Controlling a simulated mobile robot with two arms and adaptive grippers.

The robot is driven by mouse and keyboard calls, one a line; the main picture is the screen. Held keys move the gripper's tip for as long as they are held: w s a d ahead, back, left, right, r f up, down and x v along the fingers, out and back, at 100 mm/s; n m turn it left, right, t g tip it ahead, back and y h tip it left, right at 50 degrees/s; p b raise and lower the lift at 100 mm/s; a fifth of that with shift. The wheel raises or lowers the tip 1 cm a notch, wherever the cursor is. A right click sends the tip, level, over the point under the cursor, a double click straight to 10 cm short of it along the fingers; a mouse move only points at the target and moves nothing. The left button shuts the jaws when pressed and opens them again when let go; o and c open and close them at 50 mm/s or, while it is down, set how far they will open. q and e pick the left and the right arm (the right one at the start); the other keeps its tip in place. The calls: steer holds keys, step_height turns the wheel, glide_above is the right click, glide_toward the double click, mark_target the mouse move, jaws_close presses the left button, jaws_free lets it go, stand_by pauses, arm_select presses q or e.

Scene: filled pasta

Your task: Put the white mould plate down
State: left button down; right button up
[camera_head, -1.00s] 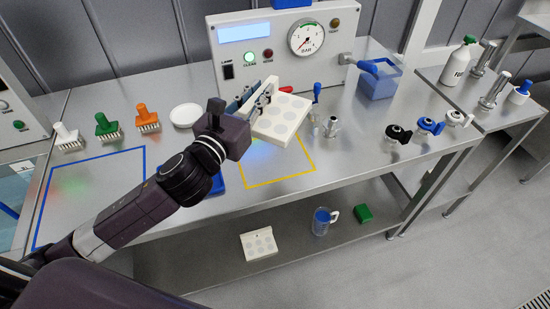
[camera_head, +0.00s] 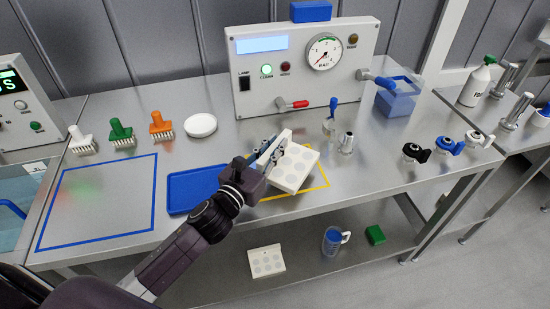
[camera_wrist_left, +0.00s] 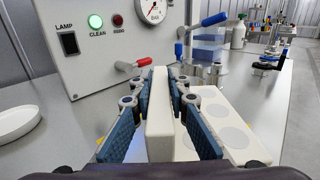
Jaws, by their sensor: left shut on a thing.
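The white mould plate (camera_head: 295,170) has round grey recesses and a raised white grip along one side. My left gripper (camera_head: 270,151) is shut on that grip. In the left wrist view the blue finger pads of my left gripper (camera_wrist_left: 160,118) press on both sides of the upright white piece, and the plate's recesses (camera_wrist_left: 222,120) show to its right. The plate is over the yellow-outlined area (camera_head: 322,187) on the steel bench. I cannot tell whether it touches the bench. My right gripper is not in view.
A blue tray (camera_head: 185,190) lies just left of my gripper. The control box (camera_head: 258,85) with a gauge and a red lever (camera_head: 295,104) stands behind. Metal fittings (camera_head: 346,143) stand right of the plate. A second white plate (camera_head: 266,261) lies on the lower shelf.

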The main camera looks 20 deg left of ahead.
arm_select(q)
step_height(320, 180, down, 3)
steer(key=shift+f+b, duration=0.15)
steer(key=shift+b, duration=0.15)
steer(key=shift+f, duration=0.25)
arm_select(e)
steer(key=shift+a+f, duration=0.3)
arm_select(q)
steer(key=shift+f, duration=0.15)
steer(key=c, duration=1.8)
jaws_free()
steer(key=shift+c, duration=0.2)
